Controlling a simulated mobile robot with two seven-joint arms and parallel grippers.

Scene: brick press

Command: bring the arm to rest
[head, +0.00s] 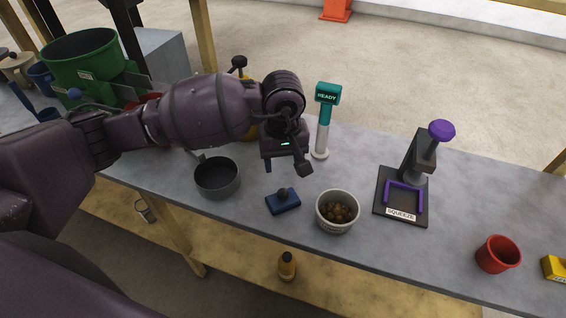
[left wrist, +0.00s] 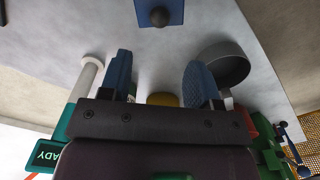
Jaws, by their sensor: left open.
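My left gripper (head: 286,167) hangs over the grey table (head: 358,160), behind a blue block with a dark knob (head: 283,201). In the left wrist view, its two blue fingers (left wrist: 158,82) stand wide apart with nothing between them. The blue block (left wrist: 160,12) lies ahead of the fingers there, apart from them. My left arm reaches across the head view from the left and hides part of the table. My right gripper is in neither view.
A dark grey pot (head: 217,180), a white tub of brown lumps (head: 337,212) and a post reading READY (head: 322,125) stand close to the left gripper. A press marked SQUEEZE (head: 404,192) and a red cup (head: 497,255) stand further right. A green bucket (head: 80,58) is at the far left.

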